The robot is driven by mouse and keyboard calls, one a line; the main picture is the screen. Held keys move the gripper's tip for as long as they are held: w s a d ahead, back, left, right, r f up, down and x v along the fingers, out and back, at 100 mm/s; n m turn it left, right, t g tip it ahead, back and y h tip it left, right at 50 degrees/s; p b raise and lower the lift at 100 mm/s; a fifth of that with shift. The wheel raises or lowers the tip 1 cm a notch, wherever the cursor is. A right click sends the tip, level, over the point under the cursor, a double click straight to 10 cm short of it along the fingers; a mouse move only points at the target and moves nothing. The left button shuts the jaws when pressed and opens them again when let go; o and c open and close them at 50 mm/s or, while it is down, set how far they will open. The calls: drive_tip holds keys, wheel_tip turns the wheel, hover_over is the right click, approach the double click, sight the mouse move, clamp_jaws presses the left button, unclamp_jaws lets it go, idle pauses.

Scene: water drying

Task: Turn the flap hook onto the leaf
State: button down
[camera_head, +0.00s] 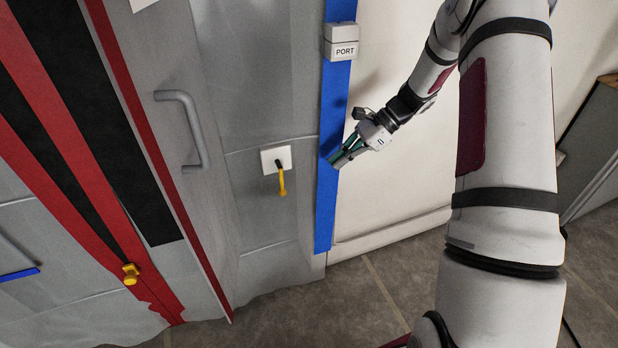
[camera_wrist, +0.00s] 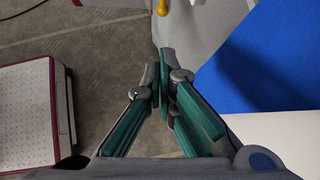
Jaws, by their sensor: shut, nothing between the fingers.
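The flap hook (camera_head: 283,182) is a yellow bar on a dark pivot in a white square plate on a grey panel. It hangs down from the pivot. The grey leaf (camera_head: 222,215) has a long grey handle (camera_head: 188,130) to the upper left of the hook; the seams do not show clearly where the leaf ends. My gripper (camera_head: 337,160) is shut and empty, right of the hook and apart from it, in front of the blue strip.
A vertical blue strip (camera_head: 326,215) runs right of the hook, with a white box marked PORT (camera_head: 341,42) on it. A yellow knob (camera_head: 131,273) sits on the red band at lower left. The space between my gripper and the hook looks clear.

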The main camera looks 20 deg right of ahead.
sight(282, 181)
drive_tip(key=a+r+b+x, duration=0.2)
drive_tip(key=b+x, duration=0.1)
drive_tip(key=x, duration=0.9)
drive_tip(key=shift+w+a+f, duration=0.2)
